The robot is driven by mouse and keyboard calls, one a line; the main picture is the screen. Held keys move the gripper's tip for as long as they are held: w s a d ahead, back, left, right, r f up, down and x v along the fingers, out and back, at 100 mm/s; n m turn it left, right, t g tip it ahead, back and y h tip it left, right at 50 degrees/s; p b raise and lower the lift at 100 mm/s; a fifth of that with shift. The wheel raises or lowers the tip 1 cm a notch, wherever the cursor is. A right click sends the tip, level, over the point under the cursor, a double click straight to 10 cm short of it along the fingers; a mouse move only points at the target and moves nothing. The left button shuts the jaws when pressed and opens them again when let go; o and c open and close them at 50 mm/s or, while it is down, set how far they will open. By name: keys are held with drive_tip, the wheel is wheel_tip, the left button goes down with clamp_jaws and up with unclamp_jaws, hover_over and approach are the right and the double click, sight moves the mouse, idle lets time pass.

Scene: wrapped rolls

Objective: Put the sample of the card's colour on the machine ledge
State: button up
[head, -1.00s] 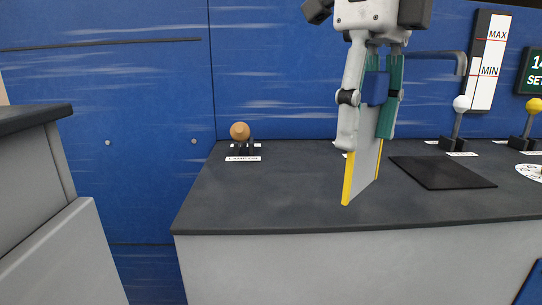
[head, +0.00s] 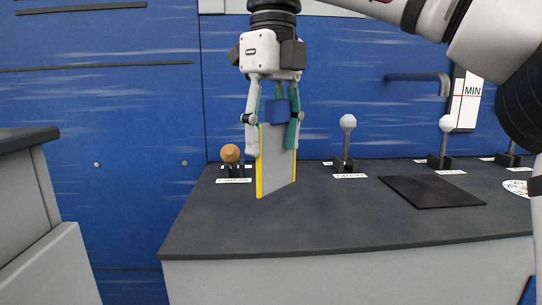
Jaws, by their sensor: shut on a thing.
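My gripper (head: 274,114) is shut on a flat grey sample panel (head: 277,165) with yellow edges. A blue block (head: 277,112) at the panel's top sits between the fingers. The panel hangs upright, angled to the view, in front of the blue wall and over the left half of the dark ledge (head: 330,220). I cannot tell for sure whether its lower edge touches the ledge; it appears to hang above it. No colour card can be made out in this view.
An orange-brown knob (head: 231,154), a white-ball lever (head: 347,145) and another white-ball lever (head: 446,124) stand along the ledge's back. A black square mat (head: 432,191) lies to the right. A grey cabinet (head: 35,215) is at left. The ledge's front middle is clear.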

sight(272, 103)
drive_tip(key=shift+f+b, duration=1.4)
drive_tip(key=shift+f, duration=0.35)
drive_tip(key=o, duration=1.4)
drive_tip(key=shift+f, duration=0.1)
wheel_tip(272, 103, up, 8)
drive_tip(key=p, duration=0.6)
drive_tip(key=shift+w+d, duration=0.1)
wheel_tip(272, 103, up, 4)
drive_tip(key=p, duration=0.4)
drive_tip(key=shift+w, duration=0.1)
